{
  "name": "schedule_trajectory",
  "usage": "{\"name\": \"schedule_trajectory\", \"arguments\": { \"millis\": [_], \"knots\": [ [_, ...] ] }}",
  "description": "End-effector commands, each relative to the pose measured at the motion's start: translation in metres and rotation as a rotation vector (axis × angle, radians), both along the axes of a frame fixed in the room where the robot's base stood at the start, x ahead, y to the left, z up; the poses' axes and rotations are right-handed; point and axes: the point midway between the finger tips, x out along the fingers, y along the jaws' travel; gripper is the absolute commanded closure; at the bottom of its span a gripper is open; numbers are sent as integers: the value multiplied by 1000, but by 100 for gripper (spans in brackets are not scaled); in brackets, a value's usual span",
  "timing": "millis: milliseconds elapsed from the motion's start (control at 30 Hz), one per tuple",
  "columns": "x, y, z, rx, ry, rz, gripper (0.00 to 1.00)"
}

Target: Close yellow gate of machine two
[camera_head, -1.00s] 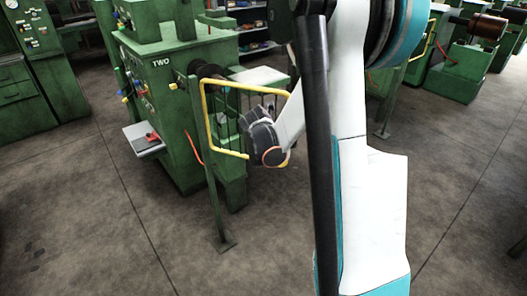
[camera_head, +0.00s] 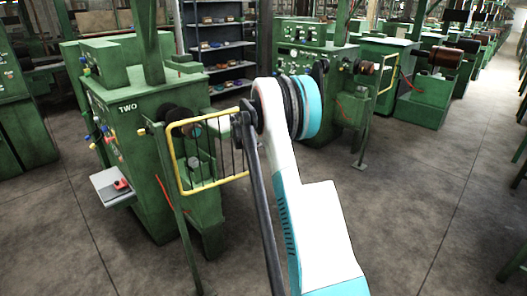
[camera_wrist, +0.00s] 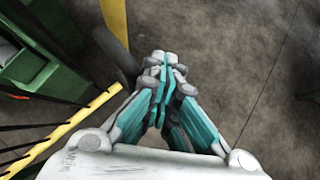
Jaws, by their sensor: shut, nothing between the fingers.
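Machine two (camera_head: 125,135) is the green machine marked TWO at left in the head view. Its yellow gate (camera_head: 213,184) is a barred frame on a green post (camera_head: 185,235), extending right across the front of the dark rollers. My arm covers the area at the gate's right end, so that end is partly hidden. My gripper is hidden in the head view. In the wrist view my gripper (camera_wrist: 163,65) is shut and empty, above the floor. A yellow gate bar (camera_wrist: 65,130) runs diagonally at lower left there, apart from the fingertips.
A grey tray with a red object (camera_head: 118,186) sticks out from the machine's front. Shelves (camera_head: 218,45) stand behind. Another green machine (camera_head: 320,90) stands to the right.

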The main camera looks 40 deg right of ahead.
Motion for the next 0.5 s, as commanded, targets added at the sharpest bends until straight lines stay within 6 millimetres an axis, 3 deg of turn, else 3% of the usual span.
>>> {"name": "schedule_trajectory", "arguments": {
  "millis": [200,500],
  "knots": [
    [39,-13,0,0,0,51,100],
    [65,-19,0,0,0,124,100]
  ]
}}
